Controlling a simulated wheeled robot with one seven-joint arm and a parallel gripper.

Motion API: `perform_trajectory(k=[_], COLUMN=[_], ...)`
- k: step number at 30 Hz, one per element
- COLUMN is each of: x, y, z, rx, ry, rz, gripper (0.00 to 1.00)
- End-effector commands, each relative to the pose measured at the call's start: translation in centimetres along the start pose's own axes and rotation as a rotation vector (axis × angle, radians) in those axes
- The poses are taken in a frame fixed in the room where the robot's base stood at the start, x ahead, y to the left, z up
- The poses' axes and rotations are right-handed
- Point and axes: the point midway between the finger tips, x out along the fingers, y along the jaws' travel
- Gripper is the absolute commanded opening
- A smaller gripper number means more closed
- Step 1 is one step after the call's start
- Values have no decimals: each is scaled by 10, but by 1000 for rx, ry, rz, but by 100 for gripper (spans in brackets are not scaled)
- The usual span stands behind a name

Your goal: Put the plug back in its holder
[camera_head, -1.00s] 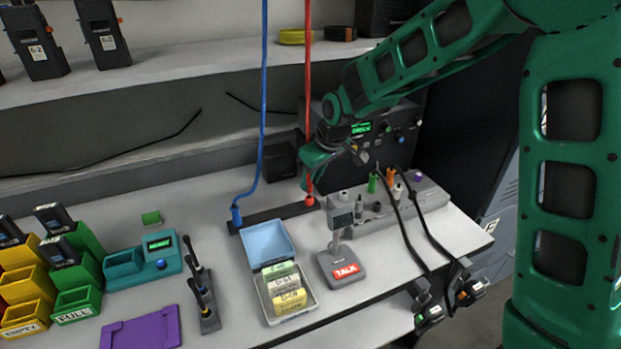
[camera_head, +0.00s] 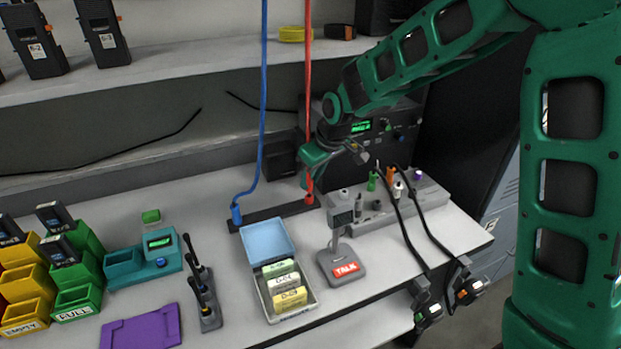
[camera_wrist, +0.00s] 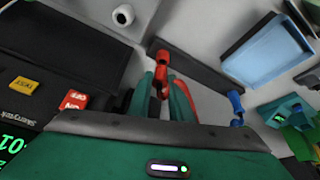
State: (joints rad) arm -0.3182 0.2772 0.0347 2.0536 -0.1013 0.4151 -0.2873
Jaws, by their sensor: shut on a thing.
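My gripper (camera_head: 310,181) is shut on the red plug (camera_head: 310,198), whose red cable (camera_head: 308,90) runs up out of view. The plug is upright at the right end of the dark holder strip (camera_head: 270,214). In the wrist view, the red plug (camera_wrist: 162,60) shows between and beyond my fingers, over the end of the strip (camera_wrist: 205,74). I cannot tell how deep it sits. A blue plug (camera_head: 236,214) on a blue cable stands at the strip's left end; it also shows in the wrist view (camera_wrist: 236,100).
A dark console with a lit green screen (camera_head: 361,127) stands behind my gripper. A grey block (camera_head: 345,212) with several coloured connectors is to the right. An open box with a blue lid (camera_head: 267,240) and a TALK microphone stand (camera_head: 345,270) are in front.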

Motion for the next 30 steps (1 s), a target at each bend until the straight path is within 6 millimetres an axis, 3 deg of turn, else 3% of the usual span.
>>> perform_trajectory(k=[30], x=[9], y=[-1], z=[4], rx=[0], ry=[0], rz=[0], gripper=[4])
